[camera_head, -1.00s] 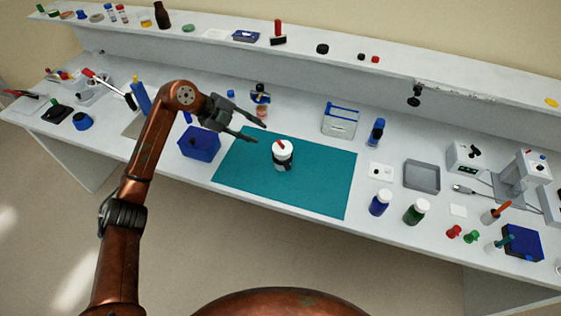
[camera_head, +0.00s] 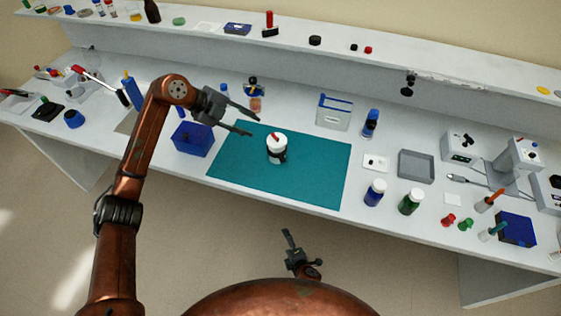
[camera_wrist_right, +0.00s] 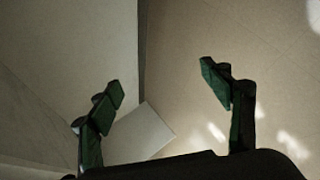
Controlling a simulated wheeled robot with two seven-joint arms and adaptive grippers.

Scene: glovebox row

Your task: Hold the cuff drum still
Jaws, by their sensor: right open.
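The cuff drum seems to be the white cylinder (camera_head: 277,143) with a dark band and a red mark on top. It stands upright on the teal mat (camera_head: 316,181). My left gripper (camera_head: 254,125) is open, just left of and above the drum in the head view, with its fingers pointing toward it and apart from it. My right gripper (camera_head: 288,240) is low in front of the bench, over the floor, away from the drum. In the right wrist view the right gripper (camera_wrist_right: 160,80) is open and empty, with both fingers wide apart.
A blue box (camera_head: 192,139) sits left of the mat. A blue bottle (camera_head: 375,192) and a green bottle (camera_head: 411,201) stand right of it, near a grey tray (camera_head: 416,166). A white holder (camera_head: 334,112) stands behind. The mat around the drum is clear.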

